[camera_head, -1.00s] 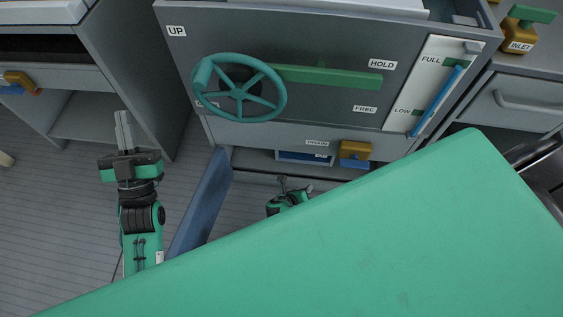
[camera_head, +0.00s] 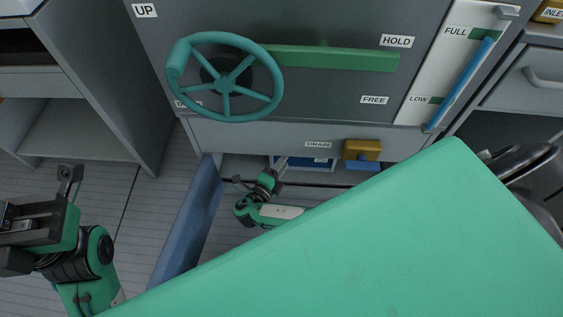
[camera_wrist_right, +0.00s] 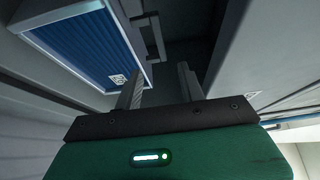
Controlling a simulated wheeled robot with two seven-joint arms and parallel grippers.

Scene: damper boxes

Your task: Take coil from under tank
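The coil appears to be the blue panel in a pale frame (camera_head: 318,163), low under the grey tank front (camera_head: 330,85); much of it is hidden. In the right wrist view the blue panel (camera_wrist_right: 80,38) with a small code label is at upper left, and a dark bracket-like handle (camera_wrist_right: 151,36) stands beside it. My right gripper (camera_head: 282,166) is just in front of the tank's lower edge. Its two fingers (camera_wrist_right: 160,84) are apart with nothing visible between them, below the handle in that view. My left gripper (camera_head: 66,180) is at far left, away from the coil; its opening is unclear.
A teal handwheel (camera_head: 226,78), a green lever (camera_head: 335,58) and a blue slider (camera_head: 460,82) are on the tank front. A yellow drain block (camera_head: 362,150) sits right of the coil. A blue upright board (camera_head: 188,222) stands left of my right arm. Grey cabinets flank the tank.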

